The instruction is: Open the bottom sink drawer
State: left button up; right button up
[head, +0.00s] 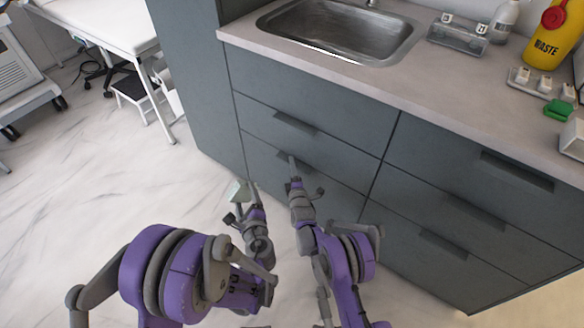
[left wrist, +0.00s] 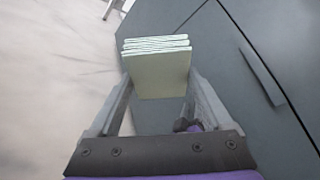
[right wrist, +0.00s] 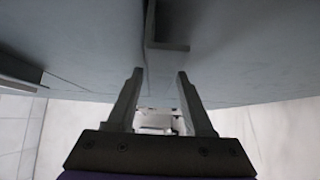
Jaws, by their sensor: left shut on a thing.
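The bottom sink drawer (head: 335,190) is the lower grey front under the sink and looks closed. Its dark bar handle (head: 303,166) is partly covered by my right gripper (head: 292,160). In the right wrist view, the right gripper (right wrist: 156,75) is open and empty, with its fingertips pointing at the handle (right wrist: 165,44); whether they touch it I cannot tell. My left gripper (head: 241,203) is shut on a pale green folded stack (left wrist: 158,72), held beside the cabinet's left end. That stack also shows in the head view (head: 238,190).
The upper sink drawer (head: 275,115) and the right-hand drawers (head: 490,215) look closed. The sink (head: 345,32) is set in the counter (head: 430,85), with a yellow waste container (head: 548,45) at the right. A white table (head: 105,25) stands at the left. Marble floor (head: 70,180) is clear in front of it.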

jog(key=c, duration=0.7)
grip_shut()
jog(key=shift+f, duration=0.1)
dwell(0.4)
